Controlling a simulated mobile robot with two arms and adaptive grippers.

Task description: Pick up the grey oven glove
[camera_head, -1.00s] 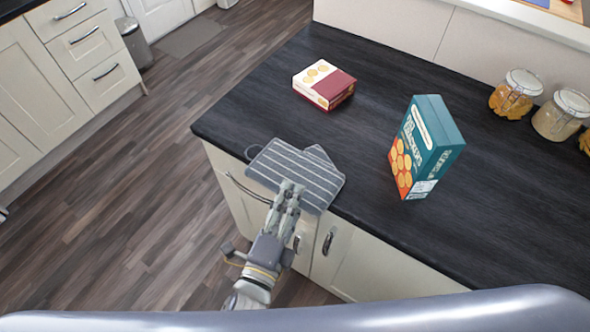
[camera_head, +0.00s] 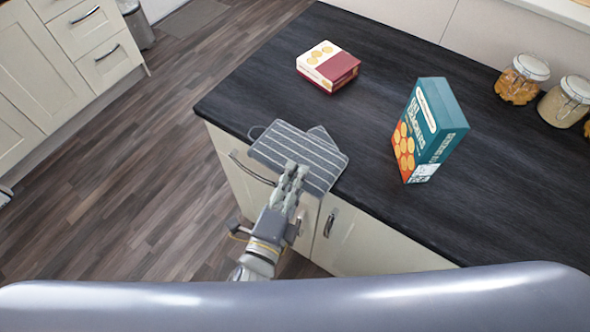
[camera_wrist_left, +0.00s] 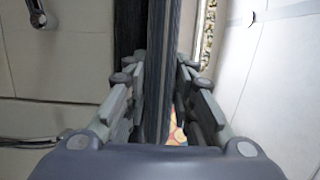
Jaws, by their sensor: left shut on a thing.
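The grey oven glove (camera_head: 300,152) has pale stripes and a hanging loop at its left end. It lies at the front edge of the dark worktop, partly sticking out past the edge. My left gripper (camera_head: 292,176) is at the glove's near edge, shut on it. In the left wrist view the glove (camera_wrist_left: 156,80) stands edge-on as a dark band between the two fingers (camera_wrist_left: 158,100). The fingertips are partly hidden by the glove. My right gripper is in neither view.
A teal cracker box (camera_head: 430,130) stands upright to the right of the glove. A red and white box (camera_head: 327,66) lies behind it. Glass jars (camera_head: 522,80) stand at the back right. Cupboard doors with handles (camera_head: 330,222) are below the worktop edge. The worktop (camera_head: 260,90) is clear left of the boxes.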

